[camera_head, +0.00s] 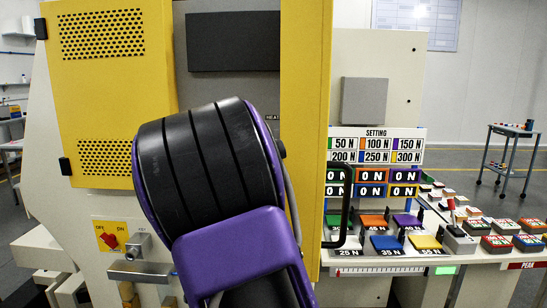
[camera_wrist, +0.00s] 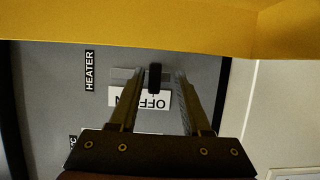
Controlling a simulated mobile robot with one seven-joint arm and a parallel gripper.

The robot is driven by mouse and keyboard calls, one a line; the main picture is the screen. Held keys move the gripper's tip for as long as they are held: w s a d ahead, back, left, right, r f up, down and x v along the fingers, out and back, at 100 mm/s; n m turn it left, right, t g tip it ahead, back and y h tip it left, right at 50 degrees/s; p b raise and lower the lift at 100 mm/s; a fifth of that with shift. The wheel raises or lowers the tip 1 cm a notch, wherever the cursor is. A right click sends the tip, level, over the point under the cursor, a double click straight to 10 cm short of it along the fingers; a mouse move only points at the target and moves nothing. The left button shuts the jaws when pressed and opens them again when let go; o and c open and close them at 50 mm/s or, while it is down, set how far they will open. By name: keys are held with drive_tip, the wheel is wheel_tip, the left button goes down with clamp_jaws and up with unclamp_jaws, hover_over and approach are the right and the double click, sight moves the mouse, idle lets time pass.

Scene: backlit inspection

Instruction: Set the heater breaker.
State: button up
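In the wrist view, the heater breaker's black lever (camera_wrist: 155,78) stands out from a grey panel beside a white ON/OFF plate (camera_wrist: 158,99). The lever is level with the OFF lettering; the ON lettering is partly hidden by a finger. A black HEATER label (camera_wrist: 89,70) is left of it. My gripper (camera_wrist: 156,84) is open, one finger on each side of the lever, with gaps visible between. In the head view, my arm hides the gripper and breaker; only part of the HEATER label (camera_head: 272,117) shows.
A yellow door edge (camera_wrist: 130,30) crosses the top of the wrist view. In the head view, an open yellow door (camera_head: 305,130) with a black handle (camera_head: 340,225) stands right of my arm. A red rotary switch (camera_head: 109,240) is at lower left. A button-covered bench (camera_head: 430,260) is at right.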

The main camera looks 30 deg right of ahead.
drive_tip(key=v, duration=1.7)
drive_tip(key=shift+a, duration=0.2)
drive_tip(key=shift+s, duration=0.1)
